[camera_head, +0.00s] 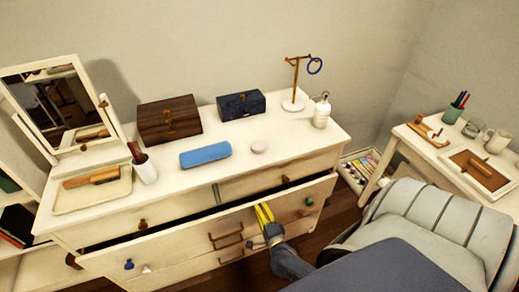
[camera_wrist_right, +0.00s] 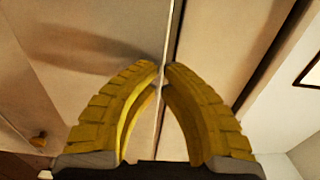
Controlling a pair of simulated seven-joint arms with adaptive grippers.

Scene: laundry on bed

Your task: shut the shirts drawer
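A wide drawer (camera_head: 180,245) in the white dresser stands pulled out a little, with a dark gap along its top edge. Which drawer is the shirts drawer I cannot tell; no label is readable. My right gripper (camera_head: 264,213) is at this drawer's front, right of a brown bar handle (camera_head: 227,236). My left gripper is not in view.
The dresser top (camera_head: 235,138) holds a mirror, a brown box (camera_head: 169,119), a dark blue box (camera_head: 241,105), a blue case (camera_head: 205,155) and a pump bottle (camera_head: 321,111). A grey padded chair (camera_head: 430,215) stands at the right, near my arm.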

